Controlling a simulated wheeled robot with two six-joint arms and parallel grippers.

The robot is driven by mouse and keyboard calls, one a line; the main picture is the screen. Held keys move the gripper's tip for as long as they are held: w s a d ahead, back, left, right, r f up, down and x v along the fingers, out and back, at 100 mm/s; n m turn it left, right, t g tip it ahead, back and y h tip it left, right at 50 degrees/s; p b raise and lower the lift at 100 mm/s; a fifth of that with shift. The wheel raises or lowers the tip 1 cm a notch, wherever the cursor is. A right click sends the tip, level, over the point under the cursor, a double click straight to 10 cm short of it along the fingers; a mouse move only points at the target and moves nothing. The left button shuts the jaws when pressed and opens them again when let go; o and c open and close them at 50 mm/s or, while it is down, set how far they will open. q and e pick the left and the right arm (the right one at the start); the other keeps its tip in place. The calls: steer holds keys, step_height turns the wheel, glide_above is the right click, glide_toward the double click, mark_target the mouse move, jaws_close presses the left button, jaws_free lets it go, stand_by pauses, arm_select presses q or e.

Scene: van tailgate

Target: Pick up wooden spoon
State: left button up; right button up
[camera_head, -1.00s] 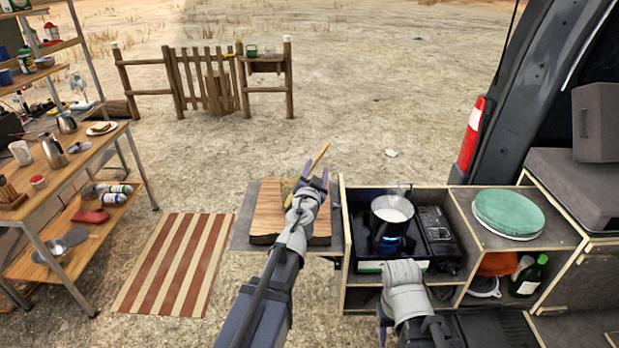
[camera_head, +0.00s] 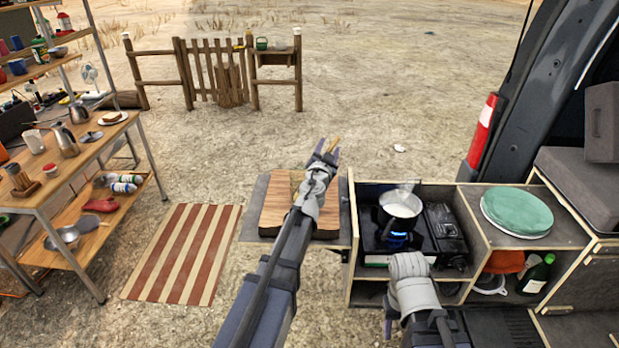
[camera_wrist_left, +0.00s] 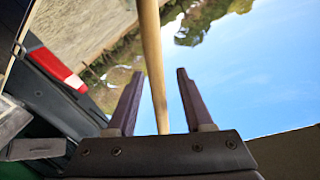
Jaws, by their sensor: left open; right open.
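The wooden spoon shows as a pale stick (camera_wrist_left: 152,65) in the left wrist view, running between the two fingers down to the palm edge. A short piece of it (camera_head: 334,145) shows at my left gripper's tip in the head view. My left gripper (camera_head: 326,152) is open, raised over the cutting board; its dark fingers stand apart on both sides of the stick, with gaps visible in the wrist view (camera_wrist_left: 155,98). My right gripper (camera_head: 388,322) is low in front of the stove compartment, its fingers mostly hidden by my wrist.
A wooden cutting board (camera_head: 270,212) lies on a grey side shelf. A shelf rack (camera_head: 88,160) stands left. A striped mat (camera_head: 182,252) lies on open ground.

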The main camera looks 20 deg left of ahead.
arm_select(q)
steer(key=shift+w, duration=0.25)
jaws_close()
stand_by(0.4)
